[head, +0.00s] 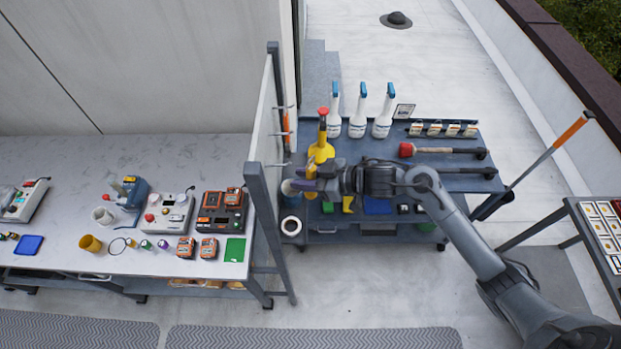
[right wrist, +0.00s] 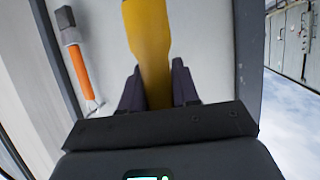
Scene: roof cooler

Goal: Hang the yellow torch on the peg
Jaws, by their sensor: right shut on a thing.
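The yellow torch (right wrist: 147,40) is between the two dark fingers of my right gripper (right wrist: 157,90) in the right wrist view, which is shut on it. Its upper end runs out of that picture. In the head view my right gripper (head: 304,180) is just right of the upright panel, and a small yellow part of the torch (head: 311,168) shows at the fingers. The panel (head: 263,110) is seen nearly edge-on, with thin pegs (head: 281,163) sticking out to the right. The torch looks apart from the pegs, though the exact gap is hard to tell. My left gripper is out of view.
An orange-handled tool (right wrist: 80,68) hangs on the panel beside the torch. A yellow container with a red top (head: 322,130) and white spray bottles (head: 358,115) stand on the blue-grey cart (head: 465,185). A marble-topped bench (head: 60,165) is left of the panel.

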